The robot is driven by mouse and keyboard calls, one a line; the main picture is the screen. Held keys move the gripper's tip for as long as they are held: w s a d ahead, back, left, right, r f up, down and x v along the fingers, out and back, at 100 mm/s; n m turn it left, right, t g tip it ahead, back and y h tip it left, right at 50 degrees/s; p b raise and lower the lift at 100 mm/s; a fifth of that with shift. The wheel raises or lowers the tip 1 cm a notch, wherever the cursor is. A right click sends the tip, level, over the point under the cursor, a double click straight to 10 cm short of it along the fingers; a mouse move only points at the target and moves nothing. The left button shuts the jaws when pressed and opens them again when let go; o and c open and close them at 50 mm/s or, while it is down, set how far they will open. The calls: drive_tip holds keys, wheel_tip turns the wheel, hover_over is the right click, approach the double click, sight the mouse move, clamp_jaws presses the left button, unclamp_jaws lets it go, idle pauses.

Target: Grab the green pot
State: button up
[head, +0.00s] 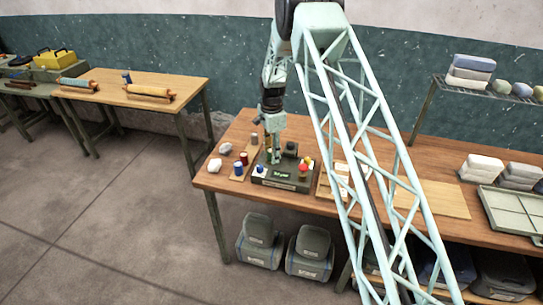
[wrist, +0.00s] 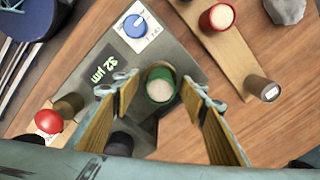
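The green pot (wrist: 160,88), a small green cup with a pale top, stands at the dark instrument (wrist: 185,50) with a green "32 µm" readout. My gripper (wrist: 162,80) is open, one finger on each side of the pot. Gaps show between the pot and both fingers in the wrist view. In the head view my gripper (head: 272,154) points down over the instrument (head: 285,181), and I cannot clearly make out the pot there.
A red pot (wrist: 218,18) and a grey pot (wrist: 262,88) stand on a wooden strip beside the instrument. The instrument has a blue button (wrist: 135,26) and a red knob (wrist: 48,121). A blue pot (head: 238,168) and white lumps (head: 225,148) are close by.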

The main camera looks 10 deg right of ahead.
idle(0.6)
drive_tip(key=c, duration=1)
